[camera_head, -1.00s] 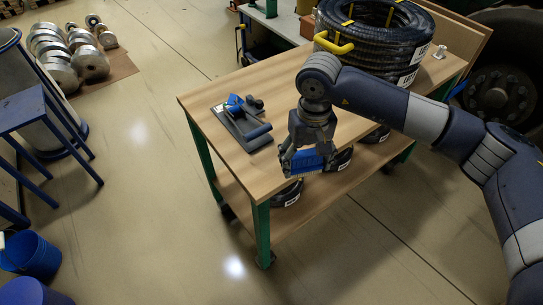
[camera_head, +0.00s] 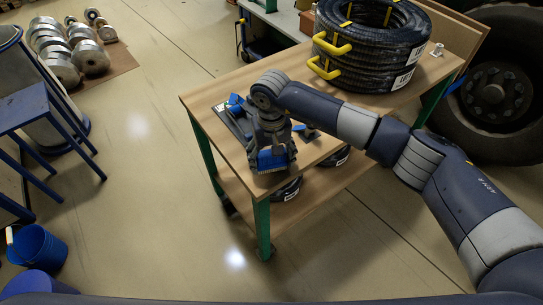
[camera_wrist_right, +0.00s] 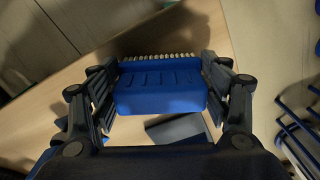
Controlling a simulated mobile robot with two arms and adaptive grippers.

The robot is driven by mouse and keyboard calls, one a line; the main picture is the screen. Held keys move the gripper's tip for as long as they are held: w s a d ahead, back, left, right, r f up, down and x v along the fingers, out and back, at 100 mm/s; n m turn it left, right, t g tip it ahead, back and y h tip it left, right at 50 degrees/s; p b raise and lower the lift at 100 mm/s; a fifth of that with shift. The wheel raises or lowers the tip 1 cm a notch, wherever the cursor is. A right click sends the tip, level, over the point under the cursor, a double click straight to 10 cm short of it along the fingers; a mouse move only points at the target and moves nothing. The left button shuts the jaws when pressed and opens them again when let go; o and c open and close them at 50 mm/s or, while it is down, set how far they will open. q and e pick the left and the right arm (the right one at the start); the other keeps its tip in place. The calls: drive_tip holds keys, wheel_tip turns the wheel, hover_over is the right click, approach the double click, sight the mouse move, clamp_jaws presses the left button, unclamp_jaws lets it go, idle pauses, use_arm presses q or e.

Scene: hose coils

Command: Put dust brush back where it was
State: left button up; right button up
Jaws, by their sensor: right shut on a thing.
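The dust brush (camera_head: 271,160) is blue with a row of pale bristles. My right gripper (camera_head: 271,150) is shut on it over the near part of the wooden cart top. In the right wrist view the blue brush body (camera_wrist_right: 160,92) sits between the two fingers (camera_wrist_right: 165,88), with bristles along its far side. A dark flat tray-like thing (camera_head: 226,117) with a blue part lies on the cart's left end, partly hidden behind my gripper. My left gripper is not in view.
The cart's wooden top (camera_head: 203,97) has green legs (camera_head: 262,225). Stacked black hose coils (camera_head: 372,62) with yellow handles stand at its far right. A small blue and dark thing (camera_head: 306,131) lies right of my gripper. More coils lie on the lower shelf (camera_head: 235,195).

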drive_tip(key=shift+f, duration=0.15)
drive_tip(key=o, duration=1)
drive_tip(key=shift+c, duration=0.2)
drive_tip(key=shift+r, duration=0.3)
wheel_tip(320, 180, up, 11)
drive_tip(key=b, duration=0.3)
drive_tip(key=shift+f, duration=0.2)
drive_tip(key=shift+r, duration=0.55)
